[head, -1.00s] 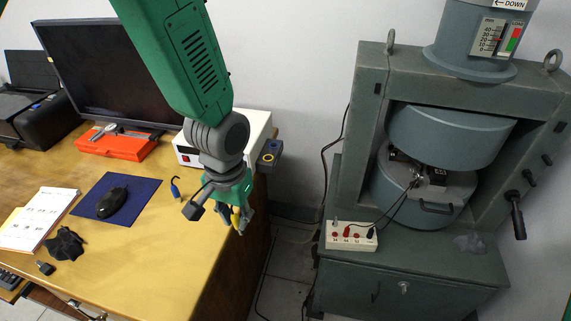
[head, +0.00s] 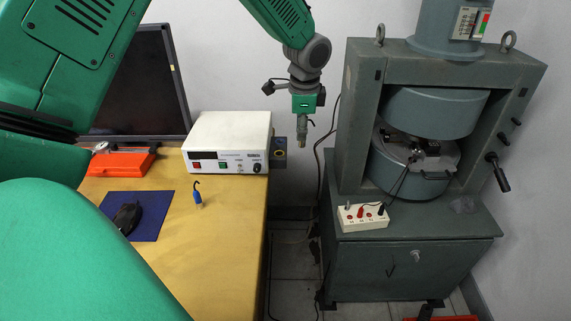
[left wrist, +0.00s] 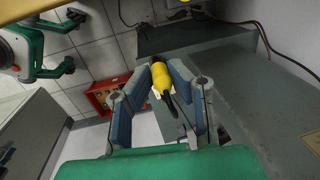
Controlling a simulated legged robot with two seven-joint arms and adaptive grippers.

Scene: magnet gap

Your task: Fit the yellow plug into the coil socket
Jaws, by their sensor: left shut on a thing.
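My left gripper (head: 303,140) hangs in the air between the desk and the magnet cabinet, pointing down. In the left wrist view its fingers (left wrist: 160,78) are shut on the yellow plug (left wrist: 161,82), whose dark end points toward the camera. I cannot make the plug out clearly in the head view. A white socket box (head: 363,216) with red sockets sits on the cabinet's front ledge, right of and below the gripper in the picture. Which hole is the coil socket is too small to read. My right gripper is not in view.
The grey magnet frame (head: 362,120) rises behind the socket box, with a dark cable running between them. A white power supply (head: 228,143) and a blue-handled hook (head: 198,196) are on the desk (head: 222,240).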

